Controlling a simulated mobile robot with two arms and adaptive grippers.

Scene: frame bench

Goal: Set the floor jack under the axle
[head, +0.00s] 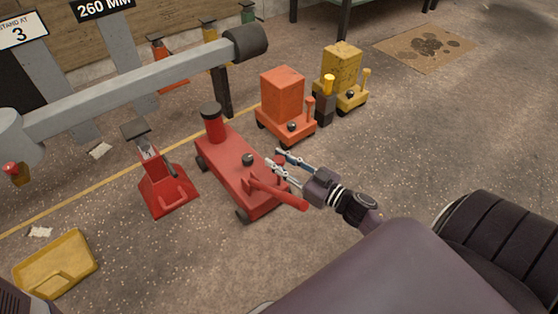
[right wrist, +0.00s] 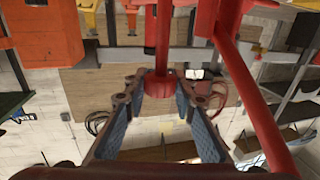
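The red floor jack (head: 228,168) stands on the floor with its round dark pad (head: 211,109) on a red post at the far end. The post's top is near the grey axle beam (head: 150,84), which runs across the upper left; I cannot tell if they touch. A red handle (head: 285,194) sticks out at the jack's near end. My right gripper (head: 273,159) is open beside that end. In the right wrist view, a red rod (right wrist: 161,45) with a thicker end lies between the spread fingers (right wrist: 161,92), with gaps on both sides. My left gripper is not in view.
A red jack stand (head: 165,190) stands left of the jack. An orange unit (head: 283,95) and a yellow one (head: 341,70) stand behind it to the right. A yellow tray (head: 56,262) lies at lower left.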

